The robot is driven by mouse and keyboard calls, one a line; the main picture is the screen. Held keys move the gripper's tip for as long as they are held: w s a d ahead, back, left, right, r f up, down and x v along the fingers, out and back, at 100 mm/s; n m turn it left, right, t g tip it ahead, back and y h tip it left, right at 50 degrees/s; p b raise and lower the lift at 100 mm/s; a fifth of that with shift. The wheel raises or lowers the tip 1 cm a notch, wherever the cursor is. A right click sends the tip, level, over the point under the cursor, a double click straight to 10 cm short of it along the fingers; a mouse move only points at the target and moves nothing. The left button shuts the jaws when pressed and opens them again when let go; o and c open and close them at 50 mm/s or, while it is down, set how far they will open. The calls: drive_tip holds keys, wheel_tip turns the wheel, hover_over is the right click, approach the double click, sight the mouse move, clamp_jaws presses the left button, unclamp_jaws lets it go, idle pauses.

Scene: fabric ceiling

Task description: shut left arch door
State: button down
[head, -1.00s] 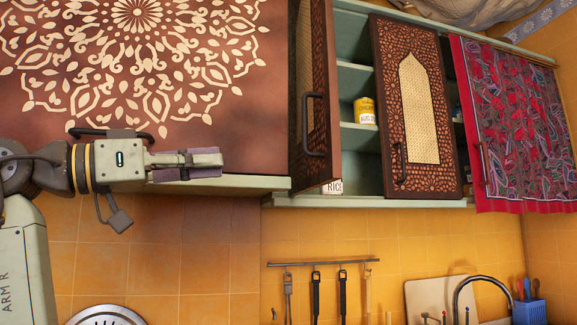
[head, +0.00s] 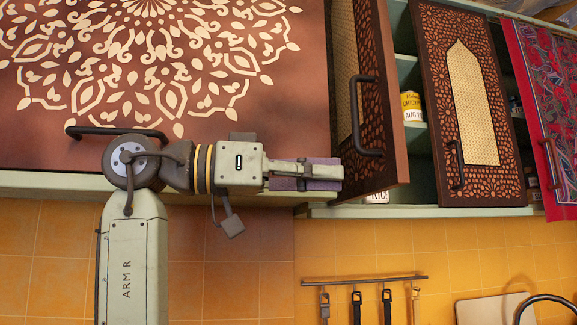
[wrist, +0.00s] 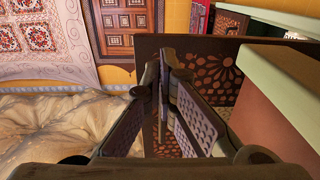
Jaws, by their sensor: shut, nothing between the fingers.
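The left arch door (head: 395,125) is a dark brown carved panel with a woven inset and a dark bar handle (head: 370,153). It stands swung open, seen at a slant in the head view. In the wrist view its carved brown face (wrist: 205,72) fills the area beyond my fingers. My gripper (head: 340,174) points right at the door's lower part, and its tips overlap the door's lower left edge in the picture. Its fingers (wrist: 165,62) are together and empty. I cannot tell whether they touch the door.
The other arch door (head: 478,100) stands right of the open cabinet shelves, which hold a yellow-labelled can (head: 411,106) and a rice container (head: 377,197). A patterned large panel (head: 60,140) with a handle lies above my arm. A hanging utensil rail (head: 365,280) is below.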

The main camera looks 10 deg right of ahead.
sight(384, 175)
drive_tip(key=d+p, duration=0.1)
drive_tip(key=d, duration=0.3)
drive_tip(key=shift+d+r, duration=0.15)
drive_tip(key=shift+d, duration=0.8)
drive_tip(key=shift+d, duration=0.1)
